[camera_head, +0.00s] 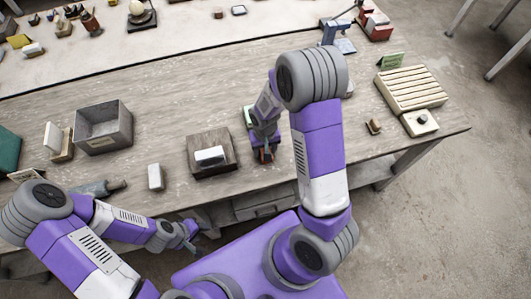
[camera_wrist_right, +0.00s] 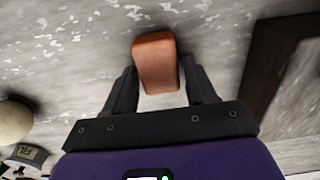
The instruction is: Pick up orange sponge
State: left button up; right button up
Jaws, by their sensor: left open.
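The orange sponge (camera_wrist_right: 155,62) shows in the right wrist view as a small block with rounded edges. It lies at the fingertips of my right gripper (camera_wrist_right: 160,75), between the two fingers. The fingers are apart, with narrow gaps visible beside the sponge's lower part. In the head view my right gripper (camera_head: 264,155) points down at the table's front part, and the sponge is mostly hidden there. My left gripper (camera_head: 188,236) is open and empty, low in front of the table edge.
A dark wooden tray (camera_head: 205,172) with a pale block stands left of my right gripper. A grey open box (camera_head: 104,128) is farther left. A slatted rack (camera_head: 410,88) stands at the right. Table between rack and right arm is mostly clear.

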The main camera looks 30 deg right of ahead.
jog(key=c, duration=0.7)
jog(key=shift+o, duration=0.2)
jog(key=shift+r, duration=0.1)
notch_tip(320, 180, up, 10)
jog(key=p, duration=0.2)
